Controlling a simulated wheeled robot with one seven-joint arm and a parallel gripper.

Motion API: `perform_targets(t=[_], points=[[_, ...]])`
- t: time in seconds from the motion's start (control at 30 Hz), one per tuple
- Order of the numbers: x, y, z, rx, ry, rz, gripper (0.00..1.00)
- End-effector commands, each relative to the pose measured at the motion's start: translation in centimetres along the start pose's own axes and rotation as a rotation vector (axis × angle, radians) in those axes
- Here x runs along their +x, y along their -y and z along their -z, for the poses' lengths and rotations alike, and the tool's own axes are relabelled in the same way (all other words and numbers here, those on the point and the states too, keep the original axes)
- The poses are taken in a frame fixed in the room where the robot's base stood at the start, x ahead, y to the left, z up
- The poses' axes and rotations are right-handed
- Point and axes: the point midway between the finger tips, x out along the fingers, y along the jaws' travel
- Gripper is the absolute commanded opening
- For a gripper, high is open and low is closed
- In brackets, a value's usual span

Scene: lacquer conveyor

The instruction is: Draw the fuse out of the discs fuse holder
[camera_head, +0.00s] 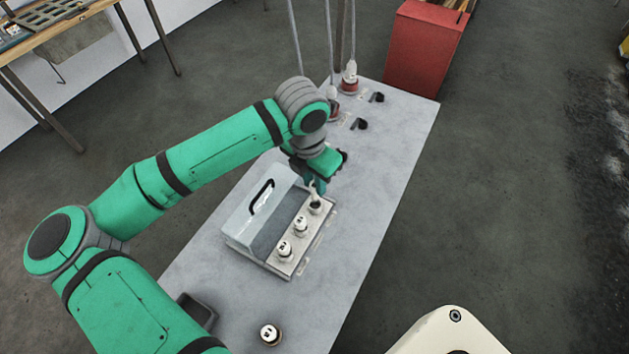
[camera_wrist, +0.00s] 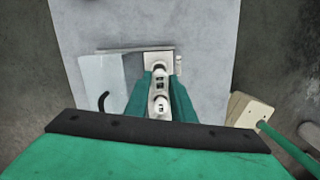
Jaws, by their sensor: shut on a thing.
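A fuse holder (camera_head: 301,262) with a pale base lies on the grey bench, its grey cover (camera_head: 250,228) with a black handle standing along its left side. Two white-capped fuses (camera_head: 300,224) (camera_head: 284,250) sit upright in the near and middle places. My gripper (camera_head: 316,187) is at the far place, with its fingers pointing down, shut on a white fuse. That fuse is mostly hidden by the fingers; I cannot tell whether it is still seated. In the wrist view my gripper (camera_wrist: 160,80) has white caps showing between its fingers. No disc marking is readable.
Another round-based white-capped piece (camera_head: 270,333) stands at the bench's near end beside a dark grey tray (camera_head: 197,310). Hanging cords, white-and-red fittings (camera_head: 349,77) and black clips (camera_head: 358,124) are at the far end. The bench's right side is clear.

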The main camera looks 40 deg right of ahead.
Motion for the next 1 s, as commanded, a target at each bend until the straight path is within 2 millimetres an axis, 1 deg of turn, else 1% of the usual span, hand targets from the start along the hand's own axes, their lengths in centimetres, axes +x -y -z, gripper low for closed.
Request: perform_targets(t=[0.27,0.73,1.0], points=[[-0.2,0.0,0.0,0.000,0.000,-0.001,0.00],[-2.9,0.0,-0.4,0.000,0.000,-0.001,0.00],[-3.0,0.0,-0.4,-0.001,0.000,0.000,0.00]])
